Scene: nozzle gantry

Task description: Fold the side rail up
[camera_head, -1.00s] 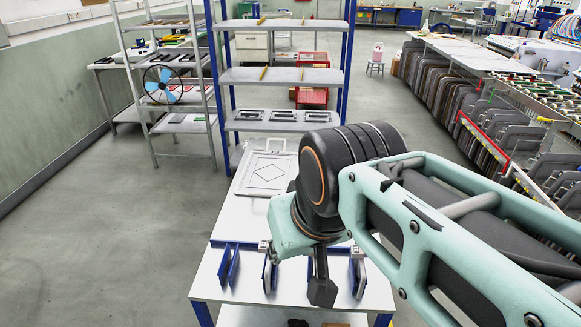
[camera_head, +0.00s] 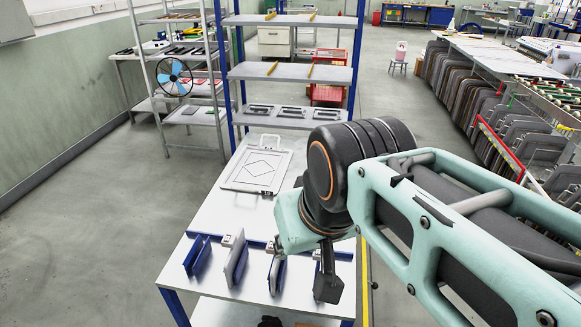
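I cannot pick out a side rail for certain. A blue rail (camera_head: 258,244) with upright blue and pale plates lies across the near part of the white table (camera_head: 215,215). One blue plate (camera_head: 197,256) stands at the left, and a pale plate (camera_head: 236,260) stands beside it. My gripper (camera_head: 328,286) seems to be the dark part hanging under my wrist, in front of the right end of the blue rail. Its fingers cannot be made out, so neither opening nor contact shows. My arm hides the table's right side.
A white framed panel with a diamond drawing (camera_head: 264,164) lies farther back on the table. A blue-posted shelf (camera_head: 290,73) stands behind it, and a grey rack with a blue-bladed fan (camera_head: 174,77) stands left. The floor (camera_head: 95,220) left of the table is clear.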

